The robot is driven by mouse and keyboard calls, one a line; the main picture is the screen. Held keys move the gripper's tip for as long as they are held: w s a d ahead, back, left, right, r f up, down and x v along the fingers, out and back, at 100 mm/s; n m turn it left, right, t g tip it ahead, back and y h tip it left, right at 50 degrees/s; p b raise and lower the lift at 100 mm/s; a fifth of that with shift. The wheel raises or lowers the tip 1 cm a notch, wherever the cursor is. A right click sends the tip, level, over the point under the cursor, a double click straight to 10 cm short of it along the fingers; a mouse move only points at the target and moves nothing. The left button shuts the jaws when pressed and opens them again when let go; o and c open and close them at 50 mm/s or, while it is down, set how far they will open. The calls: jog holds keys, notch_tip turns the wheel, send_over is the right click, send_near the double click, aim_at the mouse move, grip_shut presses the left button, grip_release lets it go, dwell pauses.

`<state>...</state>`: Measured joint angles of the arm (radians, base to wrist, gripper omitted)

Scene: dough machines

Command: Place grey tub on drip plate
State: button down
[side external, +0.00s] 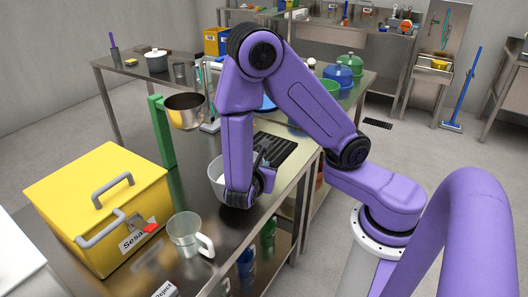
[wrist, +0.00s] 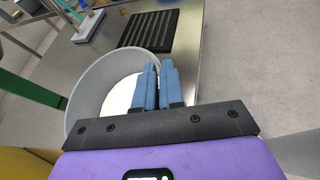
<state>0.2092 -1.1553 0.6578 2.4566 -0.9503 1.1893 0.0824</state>
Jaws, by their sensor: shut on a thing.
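The grey tub (wrist: 84,85) is a round, open tub with something white (wrist: 120,92) in its bottom. In the side view the tub (side external: 215,176) is at the steel table, partly hidden behind my arm. My gripper (wrist: 160,68) has its blue fingers shut on the tub's right wall, at the rim. In the side view my gripper (side external: 263,170) points down beside the tub, its fingertips mostly hidden. The drip plate (wrist: 150,30) is a black ridged plate lying beyond the tub. In the side view the drip plate (side external: 277,148) lies behind my gripper. I cannot tell whether the tub touches the table.
A yellow box (side external: 100,205) with handles and a clear jug (side external: 187,237) stand on the near table. A green post (side external: 162,132) with a metal bowl (side external: 185,111) rises left of the tub. The table's right edge (wrist: 192,78) is close to my gripper.

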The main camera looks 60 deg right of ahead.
jog(key=s+d+r+m+g+h, duration=0.1)
jog(key=s+d+r+m+g, duration=0.2)
jog(key=d, duration=0.5)
jog(key=s+d+r+m+g, duration=0.1)
jog(key=s+d+r+m, duration=0.1)
jog(key=d+r, duration=0.5)
jog(key=shift+w+d+f, duration=1.55)
jog(key=shift+w+f, duration=0.3)
jog(key=shift+f, duration=0.65)
jog(key=shift+w+d+f, duration=1.5)
jog(key=shift+w+f, duration=0.35)
jog(key=shift+f, duration=0.6)
jog(key=shift+w+d+f, duration=1.55)
jog(key=shift+w+f, duration=0.3)
jog(key=shift+f, duration=0.65)
jog(key=c, duration=1.2)
grip_release()
jog(key=shift+c, duration=0.2)
jog(key=shift+a, duration=0.1)
